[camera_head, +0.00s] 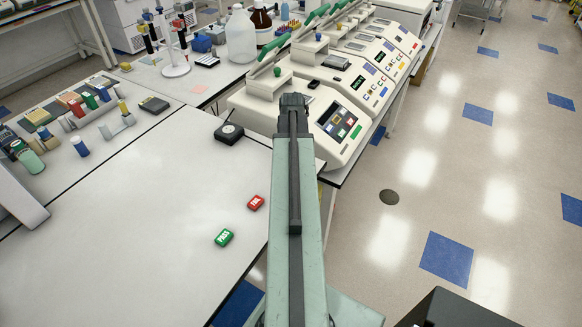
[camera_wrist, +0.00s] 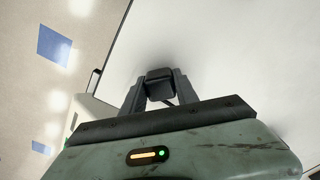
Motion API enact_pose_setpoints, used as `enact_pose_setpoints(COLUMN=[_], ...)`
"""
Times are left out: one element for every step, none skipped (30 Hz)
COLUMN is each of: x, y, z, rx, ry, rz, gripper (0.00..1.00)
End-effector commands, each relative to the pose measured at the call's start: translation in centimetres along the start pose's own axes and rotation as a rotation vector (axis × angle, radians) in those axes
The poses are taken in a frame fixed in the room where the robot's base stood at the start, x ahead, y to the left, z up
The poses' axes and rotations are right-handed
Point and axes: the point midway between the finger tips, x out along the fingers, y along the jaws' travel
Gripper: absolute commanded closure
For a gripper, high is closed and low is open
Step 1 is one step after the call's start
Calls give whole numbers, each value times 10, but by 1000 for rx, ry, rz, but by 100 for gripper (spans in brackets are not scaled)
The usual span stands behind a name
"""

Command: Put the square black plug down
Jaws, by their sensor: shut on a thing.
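The square black plug (camera_wrist: 159,74) shows in the wrist view between the two dark fingers of my gripper (camera_wrist: 160,88). The fingers are shut on its sides. A pale, smooth surface fills the view behind it; I cannot tell whether the plug touches it. In the head view my arm reaches forward beside the first thermal cycler, and its far end hides the fingers and the plug.
A row of cream thermal cyclers (camera_head: 341,129) stands on the bench right of centre. A black box with a round top (camera_head: 229,134) sits left of my arm. A red block (camera_head: 256,202) and a green block (camera_head: 224,237) lie on the otherwise clear near worktop (camera_head: 130,240).

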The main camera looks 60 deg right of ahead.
Motion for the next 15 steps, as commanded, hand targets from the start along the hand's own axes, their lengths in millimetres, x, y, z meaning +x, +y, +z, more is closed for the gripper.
enact_pose_setpoints(x=[-1, -2, -2, -2, -2, -1, 0, 2, 3, 4, 5, 6, 7, 8, 9], y=[-1, -2, -2, -3, -3, -2, -2, -2, -1, -1, -1, 0, 0, 0, 0], z=[0, 0, 0, 0, 0, 0, 0, 0, 0, 0, 0, 0, 0, 0, 0], rx=[-2, -3, -4, -4, -4, -4, -4, -3, -2, -2, -1, -1, 0, 0, 0], ry=[0, 0, 0, 0, 0, 0, 0, 0, 0, 0, 0, 0, 0, 0, 0], rz=[0, 0, 0, 0, 0, 0, 0, 0, 0, 0, 0, 0, 0, 0, 0], gripper=[100, 100, 100, 100, 100, 100, 100, 100, 100, 100, 100, 100, 100, 100, 100])
